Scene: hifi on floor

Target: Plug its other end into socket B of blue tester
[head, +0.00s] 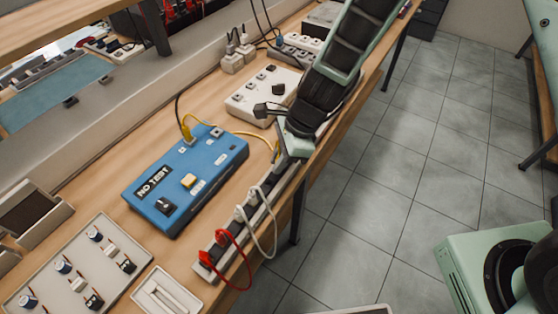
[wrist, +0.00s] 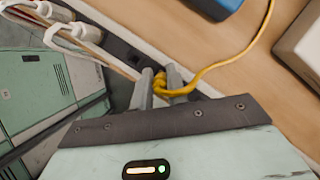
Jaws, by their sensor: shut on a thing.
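The blue tester (head: 172,187) lies on the bench, with a "NO TEST" display, a dark knob and a yellow button on top. A yellow cable (head: 240,133) has one end at the tester's back edge and runs right to my gripper (head: 279,157). In the wrist view my gripper (wrist: 161,80) is shut on the yellow cable's other end (wrist: 160,84), over the dark cable rack. The plug's tip is hidden by the fingers. A socket (head: 217,132) shows near the tester's back right corner; its letter is too small to read.
The dark cable rack (head: 225,240) along the bench's front edge holds white cables (head: 262,215) and a red cable (head: 225,240). A white box (head: 263,93) stands behind the tester. A parts tray (head: 75,270) lies at front left. Bare wood separates tester and rack.

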